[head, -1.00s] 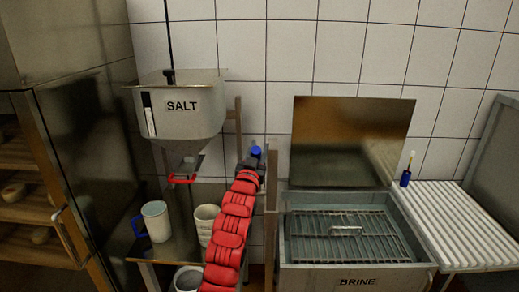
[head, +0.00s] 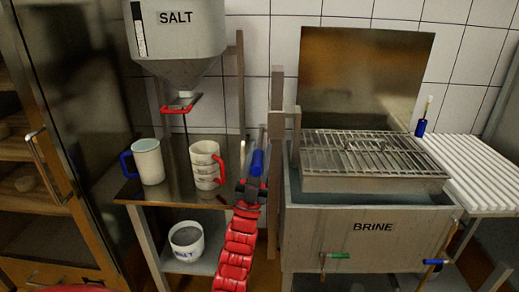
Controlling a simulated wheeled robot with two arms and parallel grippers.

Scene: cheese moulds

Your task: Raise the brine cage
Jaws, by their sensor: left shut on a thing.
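The brine cage (head: 375,186), a grey metal basket with a wire grid top and a small handle, sits high at the mouth of the brine tank (head: 310,222). Its front wall shows above the tank's front rim, and its bottom meets or sits near the dark brine. The tank is labelled BRINE, and its lid (head: 365,75) stands open behind. My left gripper (head: 252,185), at the end of the red arm, is shut on a blue lever handle (head: 257,163) left of the tank's post. The jaws partly hide the handle. My right gripper is out of view.
A salt hopper (head: 178,45) hangs over a side table (head: 125,188) with two mugs (head: 148,162) (head: 205,165). A bucket (head: 187,240) stands below. A white ribbed drainer (head: 480,165) is at the right. Green (head: 338,256) and blue (head: 435,262) handles jut from the tank front.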

